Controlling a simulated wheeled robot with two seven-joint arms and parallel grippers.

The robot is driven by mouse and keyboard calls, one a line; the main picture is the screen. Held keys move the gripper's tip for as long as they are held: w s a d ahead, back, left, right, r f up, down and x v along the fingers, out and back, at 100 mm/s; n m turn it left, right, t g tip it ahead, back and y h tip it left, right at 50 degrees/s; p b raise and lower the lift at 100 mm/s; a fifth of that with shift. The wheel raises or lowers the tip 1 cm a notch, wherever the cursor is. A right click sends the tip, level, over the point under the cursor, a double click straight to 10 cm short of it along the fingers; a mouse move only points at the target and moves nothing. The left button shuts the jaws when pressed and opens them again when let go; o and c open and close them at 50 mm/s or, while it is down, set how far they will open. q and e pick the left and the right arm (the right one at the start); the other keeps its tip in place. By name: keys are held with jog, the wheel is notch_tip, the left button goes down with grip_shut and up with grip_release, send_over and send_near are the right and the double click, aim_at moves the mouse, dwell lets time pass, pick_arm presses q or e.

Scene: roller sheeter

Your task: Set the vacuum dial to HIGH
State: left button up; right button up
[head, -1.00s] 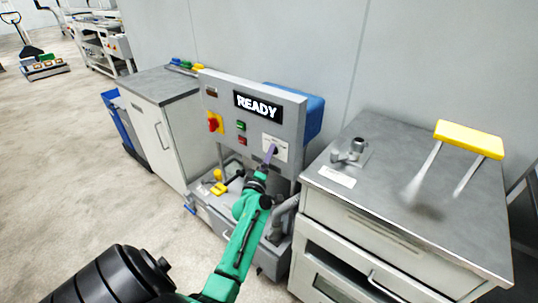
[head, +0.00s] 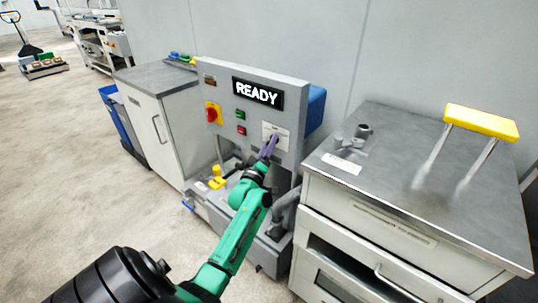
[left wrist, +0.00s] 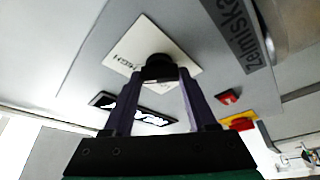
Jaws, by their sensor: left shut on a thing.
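The vacuum dial (left wrist: 158,66) is a black round knob on a white label plate (left wrist: 128,50) in the left wrist view. Lettering that looks like HIGH shows on the plate, left of the knob. My left gripper (left wrist: 160,78) has its two purple fingers around the knob, one on each side, shut on it. In the head view the left gripper (head: 269,146) reaches the label plate (head: 281,131) low on the right of the grey control panel (head: 222,91), and its fingers hide the knob. The knob's pointer setting cannot be told. The right gripper is not in view.
The panel carries a READY display (head: 258,93), a red rotary switch on yellow (head: 212,113), a green button (head: 240,115) and a red button (head: 241,130). A grey-topped cabinet (head: 400,165) with a yellow-handled frame (head: 481,122) stands close on the right.

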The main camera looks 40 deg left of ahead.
pick_arm(q)
jog(key=shift+m+t+h, duration=0.3)
jog(key=shift+m, duration=0.5)
jog(key=o, duration=1.4)
jog(key=shift+c, duration=0.2)
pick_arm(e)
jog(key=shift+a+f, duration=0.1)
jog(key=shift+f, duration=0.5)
pick_arm(q)
jog(key=shift+s, duration=0.1)
jog(key=b+v, duration=0.1)
jog(key=v, duration=1.3)
jog(key=shift+s, duration=0.15)
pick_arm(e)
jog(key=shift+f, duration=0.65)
pick_arm(q)
jog(key=shift+f, duration=0.1)
